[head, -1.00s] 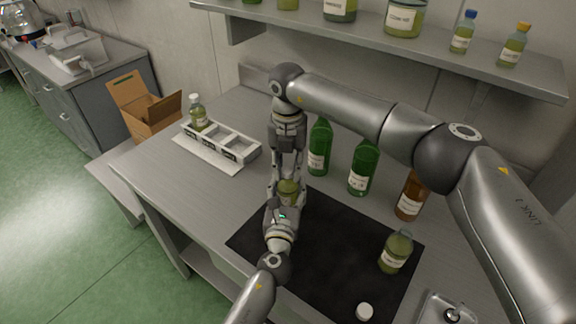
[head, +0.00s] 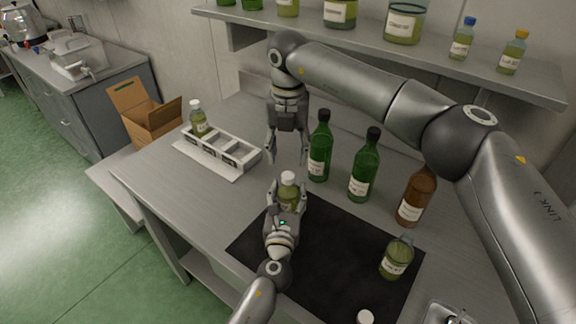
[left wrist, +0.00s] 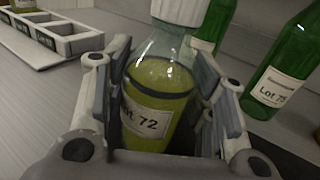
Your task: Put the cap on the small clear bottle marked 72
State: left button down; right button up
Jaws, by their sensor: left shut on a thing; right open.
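The small clear bottle marked 72 (head: 289,198) holds green-yellow liquid and stands upright between the fingers of my left gripper (head: 287,190), which is shut on it. Its label reads "Lot 72" in the left wrist view (left wrist: 146,120). A white cap (head: 288,177) sits on its neck; it also shows in the left wrist view (left wrist: 178,10), cut off by the top edge. I cannot tell how tightly it is seated. My right gripper (head: 288,156) is open and empty, pointing down just above and behind the capped bottle, clear of it.
A similar bottle without a cap (head: 396,260) stands on the black mat (head: 325,250); a loose white cap (head: 365,317) lies near its front edge. Two green bottles (head: 359,180) and a brown bottle (head: 412,200) stand behind. A white rack (head: 246,160) with one capped bottle (head: 199,122) is left.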

notch_tip(320, 180, up, 5)
dwell(0.3)
pick_arm(q)
jog(key=c, duration=0.5)
grip_release()
jog(key=shift+c, duration=0.2)
jog(key=s, duration=0.4)
jog(key=s+a, duration=0.1)
jog(key=s, duration=0.7)
jog(key=shift+a, duration=0.25)
